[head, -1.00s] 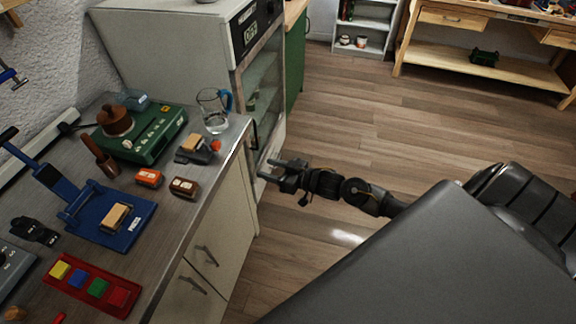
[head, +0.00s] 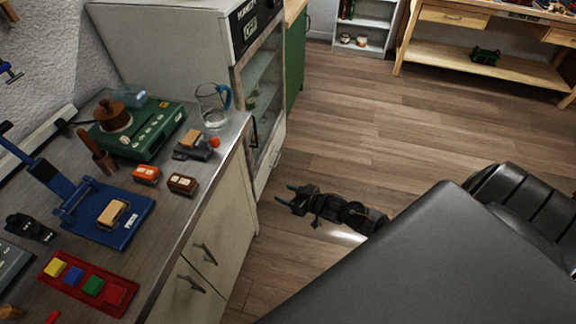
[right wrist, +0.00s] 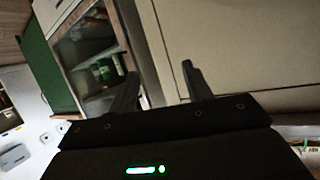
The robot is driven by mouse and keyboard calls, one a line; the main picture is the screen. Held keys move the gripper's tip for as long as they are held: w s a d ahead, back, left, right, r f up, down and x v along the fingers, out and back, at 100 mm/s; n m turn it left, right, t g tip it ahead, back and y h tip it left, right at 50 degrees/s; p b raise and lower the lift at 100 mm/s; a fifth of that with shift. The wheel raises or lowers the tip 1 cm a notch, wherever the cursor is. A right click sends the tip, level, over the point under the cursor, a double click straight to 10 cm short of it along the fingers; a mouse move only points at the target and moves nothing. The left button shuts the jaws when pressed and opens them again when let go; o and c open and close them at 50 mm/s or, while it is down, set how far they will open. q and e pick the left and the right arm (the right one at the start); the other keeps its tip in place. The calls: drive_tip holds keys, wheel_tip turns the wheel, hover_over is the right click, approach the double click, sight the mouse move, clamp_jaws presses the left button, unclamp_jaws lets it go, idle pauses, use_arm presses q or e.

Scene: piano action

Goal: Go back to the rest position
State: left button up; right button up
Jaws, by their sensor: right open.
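My right gripper (head: 285,194) is open and empty in the head view. It hangs over the floor, to the right of the counter's cabinet front and apart from it. In the right wrist view its two dark fingers (right wrist: 160,88) are spread, with nothing between them; the cream cabinet front shows beyond. My left gripper is not in view.
The counter (head: 213,165) on the left holds a blue press (head: 125,232), a red tray of coloured blocks (head: 75,292), a green device (head: 150,140) and a glass jug (head: 212,105). A glass-fronted cabinet (head: 262,90) stands behind. The wooden floor (head: 360,130) is clear.

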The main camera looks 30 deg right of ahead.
idle(0.6)
drive_tip(key=s+d+f+g+h, duration=0.2)
drive_tip(key=s+d+f+g, duration=0.1)
drive_tip(key=s+f, duration=0.7)
drive_tip(key=s+d+f+g+h, duration=0.3)
drive_tip(key=s+f, duration=0.5)
drive_tip(key=f, duration=0.4)
drive_tip(key=s+a+f+g, duration=0.2)
drive_tip(key=s+a+f, duration=0.1)
drive_tip(key=s, duration=0.5)
drive_tip(key=s+a+f+g, duration=0.1)
drive_tip(key=s+a+f, duration=0.2)
drive_tip(key=s, duration=0.6)
drive_tip(key=s+a+f+g, duration=0.2)
drive_tip(key=s+a+f, duration=0.1)
drive_tip(key=s, duration=0.6)
drive_tip(key=shift+a+f+g, duration=0.2)
drive_tip(key=shift+a+g, duration=0.1)
drive_tip(key=shift+a, duration=0.1)
